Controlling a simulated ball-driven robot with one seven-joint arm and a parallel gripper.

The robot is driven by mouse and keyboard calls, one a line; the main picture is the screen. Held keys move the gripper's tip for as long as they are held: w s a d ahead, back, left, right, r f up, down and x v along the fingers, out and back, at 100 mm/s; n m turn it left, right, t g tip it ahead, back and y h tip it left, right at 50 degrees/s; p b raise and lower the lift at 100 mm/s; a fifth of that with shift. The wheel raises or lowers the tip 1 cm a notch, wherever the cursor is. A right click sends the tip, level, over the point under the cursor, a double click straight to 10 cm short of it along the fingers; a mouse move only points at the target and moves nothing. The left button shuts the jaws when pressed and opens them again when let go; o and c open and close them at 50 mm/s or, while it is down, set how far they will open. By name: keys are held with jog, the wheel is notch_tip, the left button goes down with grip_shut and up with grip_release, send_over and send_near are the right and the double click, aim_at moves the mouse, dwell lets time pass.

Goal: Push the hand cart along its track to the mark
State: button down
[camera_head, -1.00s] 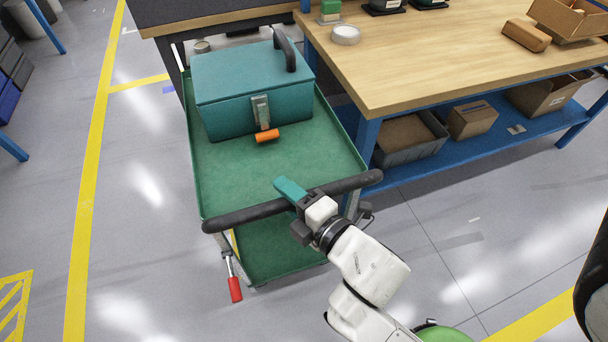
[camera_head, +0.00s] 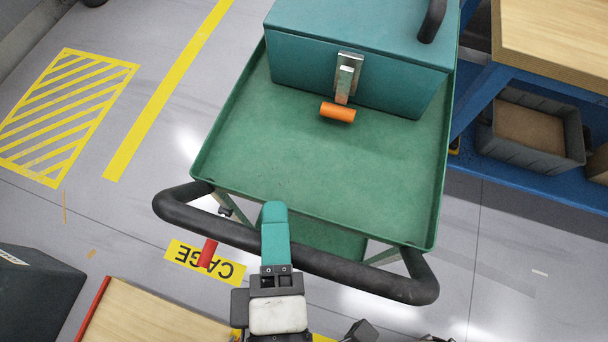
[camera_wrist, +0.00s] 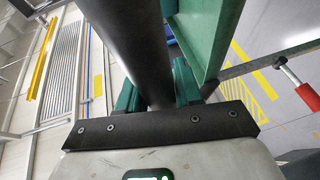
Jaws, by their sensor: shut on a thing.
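The green hand cart (camera_head: 300,150) stands in the middle of the head view, with its black push handle (camera_head: 345,270) on the near side. My gripper (camera_head: 275,235) is shut on the handle, left of its middle. One teal finger lies over the bar. In the wrist view the black handle (camera_wrist: 135,45) runs between the teal fingers of my gripper (camera_wrist: 155,92). A teal toolbox (camera_head: 350,60) with a metal latch and an orange piece (camera_head: 338,112) rides on the cart's top tray. A yellow hatched floor patch (camera_head: 62,115) lies to the left; I cannot tell if it is the mark.
A wooden workbench (camera_head: 555,40) with a blue lower shelf stands close on the cart's right. A grey bin (camera_head: 530,130) sits on that shelf. A red lever handle (camera_head: 208,253) hangs below the cart handle. Open floor with a yellow line (camera_head: 165,95) lies left.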

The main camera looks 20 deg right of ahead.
jog(key=shift+s+a, duration=0.65)
jog(key=shift+s, duration=0.35)
jog(key=shift+s+a, duration=0.65)
jog(key=shift+s, duration=0.35)
jog(key=c, duration=0.8)
grip_release()
jog(key=shift+c, duration=0.2)
jog(key=shift+a, duration=0.1)
jog(key=p+v, duration=0.1)
jog(key=v, duration=0.9)
jog(key=shift+s, duration=0.35)
jog(key=shift+a+r, duration=0.1)
